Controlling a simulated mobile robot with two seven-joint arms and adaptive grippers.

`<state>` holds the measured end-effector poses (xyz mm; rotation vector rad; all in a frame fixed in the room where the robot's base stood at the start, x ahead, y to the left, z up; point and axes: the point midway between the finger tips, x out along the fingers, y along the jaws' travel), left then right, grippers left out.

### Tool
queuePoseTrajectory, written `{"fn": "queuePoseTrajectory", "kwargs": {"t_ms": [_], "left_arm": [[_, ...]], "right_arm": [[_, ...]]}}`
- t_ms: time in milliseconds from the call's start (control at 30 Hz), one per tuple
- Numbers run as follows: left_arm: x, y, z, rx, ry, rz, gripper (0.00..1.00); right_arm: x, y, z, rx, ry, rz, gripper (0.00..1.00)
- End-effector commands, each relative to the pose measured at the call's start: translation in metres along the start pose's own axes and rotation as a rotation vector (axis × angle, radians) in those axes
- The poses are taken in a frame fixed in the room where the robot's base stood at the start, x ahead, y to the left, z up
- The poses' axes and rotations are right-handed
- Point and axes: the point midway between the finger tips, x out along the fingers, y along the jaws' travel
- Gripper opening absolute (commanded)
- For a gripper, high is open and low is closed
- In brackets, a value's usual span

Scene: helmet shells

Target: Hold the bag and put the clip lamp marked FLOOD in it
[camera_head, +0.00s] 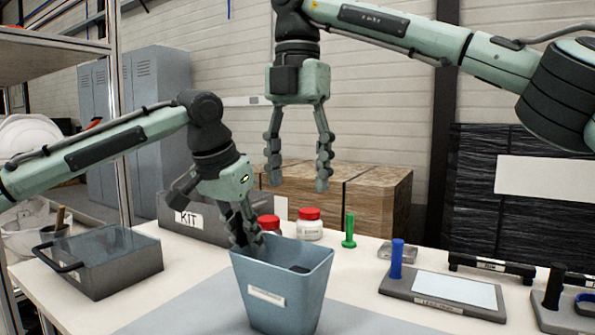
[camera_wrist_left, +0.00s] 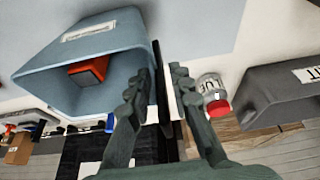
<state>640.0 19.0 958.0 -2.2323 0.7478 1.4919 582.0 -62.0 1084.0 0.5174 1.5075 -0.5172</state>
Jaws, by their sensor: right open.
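The bag is a blue-grey open-topped container (camera_head: 282,290) with a white label, upright at the table's front; it also shows in the left wrist view (camera_wrist_left: 45,70). An orange-red block-like object (camera_wrist_left: 90,71) lies inside it; I cannot read any marking on it. In the head view only a dark shape shows there. My left gripper (camera_head: 246,238) is at the bag's back left rim, fingers pointing down; in the left wrist view (camera_wrist_left: 160,72) the rim edge is beside the left finger. Whether it grips is unclear. My right gripper (camera_head: 298,180) hangs open and empty above and behind the bag. FLOOD is not legible anywhere.
A grey KIT box (camera_head: 212,229) and red-lidded jars (camera_head: 309,225) stand behind the bag. A grey handled box (camera_head: 100,272) is at left. A green upright piece (camera_head: 349,231), a blue one (camera_head: 397,258) on a flat pad (camera_head: 443,298), and a black one (camera_head: 553,287) stand at right.

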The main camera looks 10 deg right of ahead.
Motion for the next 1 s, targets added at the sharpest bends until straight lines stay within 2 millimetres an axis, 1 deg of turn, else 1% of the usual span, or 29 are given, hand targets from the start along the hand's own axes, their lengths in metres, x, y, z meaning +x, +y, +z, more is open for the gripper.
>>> {"fn": "queuePoseTrajectory", "kwargs": {"t_ms": [67, 333, 467, 567, 800, 900, 1000], "left_arm": [[0.000, 0.000, 0.000, 0.000, 0.000, 0.000, 0.32], [-0.001, 0.000, 0.000, 0.000, 0.000, 0.000, 0.32], [-0.010, 0.000, -0.001, 0.000, 0.003, 0.001, 0.32], [-0.026, 0.000, -0.001, 0.000, 0.004, 0.001, 0.32], [-0.078, 0.000, -0.001, 0.000, 0.003, 0.000, 0.32], [-0.096, 0.001, -0.001, 0.001, 0.002, 0.000, 0.32], [-0.109, 0.000, 0.000, 0.000, 0.001, 0.000, 0.32]], "right_arm": [[0.000, 0.000, 0.000, 0.000, 0.000, 0.000, 0.58], [0.000, 0.000, 0.000, 0.000, 0.000, 0.000, 0.58], [0.000, 0.000, 0.000, 0.000, 0.000, 0.000, 0.58], [0.000, 0.000, 0.000, 0.000, 0.000, 0.000, 0.58], [0.000, 0.000, 0.000, 0.000, 0.000, 0.000, 0.58], [0.000, 0.000, 0.000, 0.000, 0.000, 0.000, 0.58], [0.000, 0.000, 0.000, 0.000, 0.000, 0.000, 0.58]]}}
